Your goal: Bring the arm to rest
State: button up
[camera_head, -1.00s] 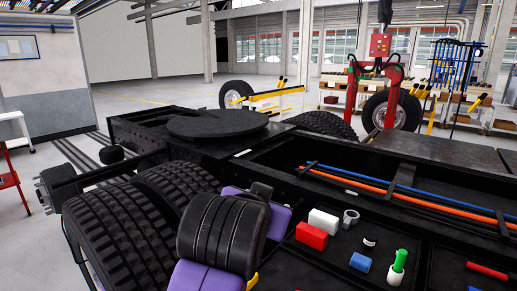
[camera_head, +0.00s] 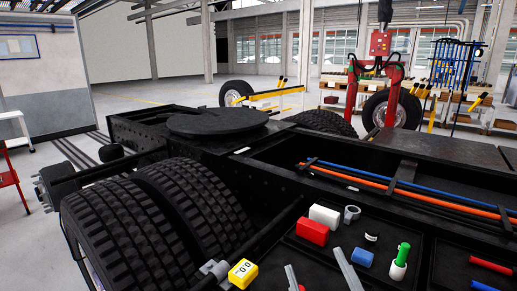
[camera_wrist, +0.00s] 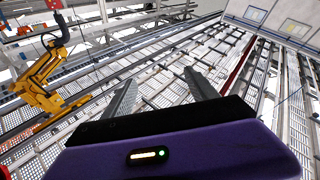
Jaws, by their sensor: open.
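My gripper (camera_head: 312,266) shows at the bottom edge of the head view as two grey fingers pointing up, apart and with nothing between them. The rest of the gripper is below the picture. In the wrist view my gripper (camera_wrist: 160,88) has both grey fingers spread and empty over its purple body. That view faces up to the roof beams and panels. The arm links no longer cover the truck tyres (camera_head: 160,215) in the head view.
The black truck chassis (camera_head: 275,172) spans the foreground. Its tray holds a red block (camera_head: 312,231), a white block (camera_head: 324,216), a blue piece (camera_head: 362,257) and a green-topped bottle (camera_head: 400,262). A yellow gauge (camera_head: 243,273) is by the tyres. A red wheel hoist (camera_head: 385,75) stands behind.

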jog(key=s+d+f+m+g+h+b, duration=0.1)
jog(key=s+d+f+m+g, duration=0.1)
jog(key=s+f, duration=0.5)
jog(key=s+d+f+m+g+h+b, duration=0.1)
jog(key=s+d+f, duration=0.4)
jog(key=s, duration=0.9)
jog(key=s+d+f+m+g+h+b, duration=0.1)
jog(key=s+d+f+m+g+h, duration=0.2)
jog(key=s+f, duration=0.6)
jog(key=shift+s+d+f+m+g, duration=0.15)
jog(key=shift+s+f+m+g, duration=0.2)
jog(key=shift+s, duration=0.9)
jog(key=shift+c, duration=0.5)
